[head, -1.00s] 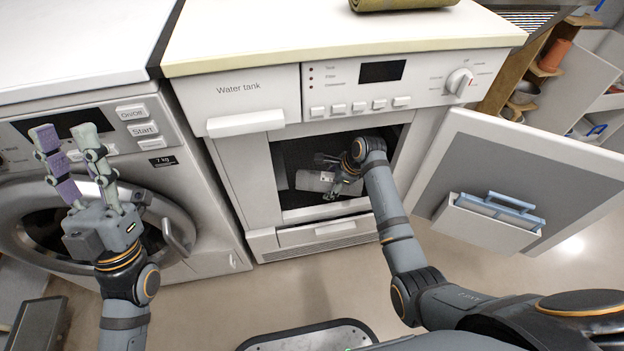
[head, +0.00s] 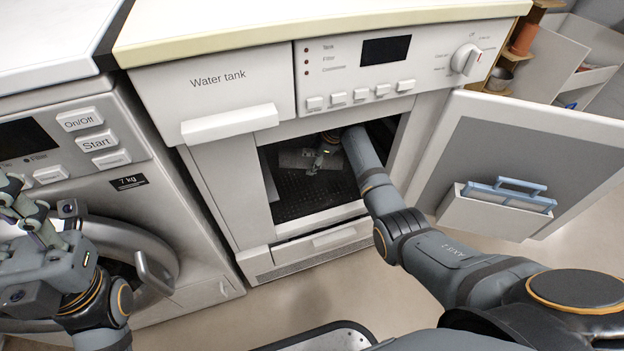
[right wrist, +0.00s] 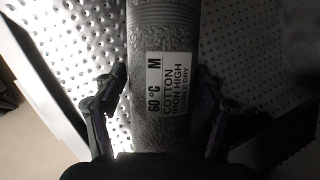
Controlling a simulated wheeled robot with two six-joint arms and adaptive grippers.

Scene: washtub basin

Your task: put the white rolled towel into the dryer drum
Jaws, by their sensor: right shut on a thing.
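The rolled towel (head: 296,158) is inside the dark opening of the dryer drum (head: 300,203), above its perforated floor. It looks grey in the shade. In the right wrist view the towel (right wrist: 165,35) runs lengthwise between the fingers, with a white label reading "60 °C M COTTON IRON HIGH". My right gripper (head: 318,158) is deep in the drum and shut on the towel; its fingers (right wrist: 160,108) lie on both sides of it. My left gripper (head: 22,208) is open and empty at the left edge, in front of the washing machine, partly cut off.
The dryer door (head: 520,170) stands open to the right, with a bin holding a blue-handled item (head: 508,192). The washing machine (head: 95,150) is on the left. Drum walls (right wrist: 75,50) surround the right gripper closely.

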